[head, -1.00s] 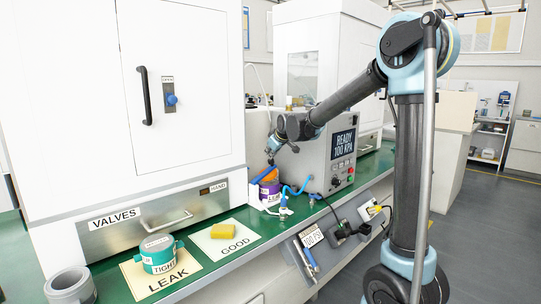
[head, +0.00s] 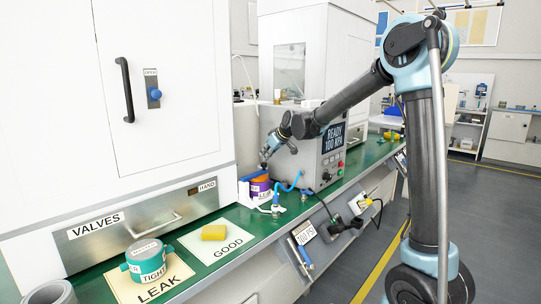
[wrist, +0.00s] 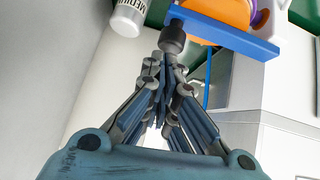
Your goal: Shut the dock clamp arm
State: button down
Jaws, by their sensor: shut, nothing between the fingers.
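The dock clamp arm is a blue bar (wrist: 232,34) with a black knob (wrist: 173,38) at its end in the wrist view. It crosses in front of an orange part (wrist: 222,12) of the clamped-in valve (wrist: 265,12), which is purple. In the head view the purple valve (head: 260,189) sits in the dock at the back of the green bench. My gripper (head: 264,164) is just above the dock. In the wrist view its shut, empty fingertips (wrist: 165,58) are right at the black knob; I cannot tell whether they touch it.
A control box reading READY 100 KPA (head: 333,150) stands right of the dock, with a blue hose (head: 290,185) in front. A white cylinder marked MEDIUM (wrist: 128,18) is near the gripper. A white cabinet (head: 165,90) rises behind.

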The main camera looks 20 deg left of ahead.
jog(key=shift+r, duration=0.5)
jog(key=w+a+r+v, duration=0.1)
jog(key=w+v, duration=0.1)
jog(key=v, duration=1)
jog(key=s+d+f+m+h, duration=0.1)
jog(key=s+d, duration=0.2)
jog(key=d, duration=0.4)
jog(key=s+d+f+m+h, duration=0.1)
jog(key=s+d+m, duration=0.1)
jog(key=d, duration=0.6)
jog(key=s+d+f+m+h, duration=0.1)
jog(key=s+d+f+m, duration=0.1)
jog(key=s+d+f, duration=0.35)
jog(key=s+d+f+m+g+h, duration=0.1)
jog(key=s+d+f+m+h, duration=0.15)
jog(key=s+d, duration=0.65)
jog(key=s+d+f+m, duration=0.2)
jog(key=s+d+f, duration=0.2)
jog(key=d, duration=0.6)
jog(key=s+d+f+m+g+h, duration=0.1)
jog(key=s+d+f+m+h, duration=0.1)
jog(key=s+d+f, duration=0.5)
jog(key=s+f+m, duration=0.1)
jog(key=s+f, duration=0.2)
jog(key=s, duration=0.2)
jog(key=shift+d+f+g, duration=0.2)
jog(key=shift+d+g, duration=0.1)
jog(key=shift+d, duration=0.05)
